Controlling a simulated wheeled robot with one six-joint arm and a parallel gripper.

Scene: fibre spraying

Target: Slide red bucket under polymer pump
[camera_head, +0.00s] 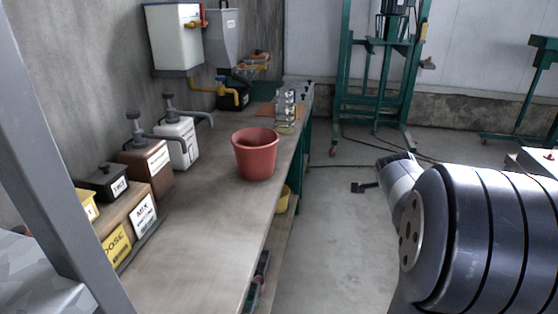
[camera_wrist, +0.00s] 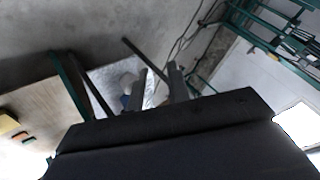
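The red bucket (camera_head: 255,158) stands upright and open on the workbench (camera_head: 215,235), near its right edge. Two pump bottles stand along the wall to its left: a white one (camera_head: 178,143) with a grey spout and a brown one (camera_head: 146,168) with a grey spout. Their labels are too small to read, so I cannot tell which is the polymer pump. The bucket is apart from both spouts. My gripper (camera_head: 363,187) is off the bench, over the floor to the right of the bucket. In the wrist view my gripper (camera_wrist: 158,85) has its fingers apart, with nothing visible between them.
Labelled boxes (camera_head: 115,215) sit at the bench's near left. A white tank (camera_head: 178,38) with a yellow tap hangs on the wall. Clear glass containers (camera_head: 286,108) stand behind the bucket. A green frame (camera_head: 378,80) stands at the back. The bench in front of the bucket is clear.

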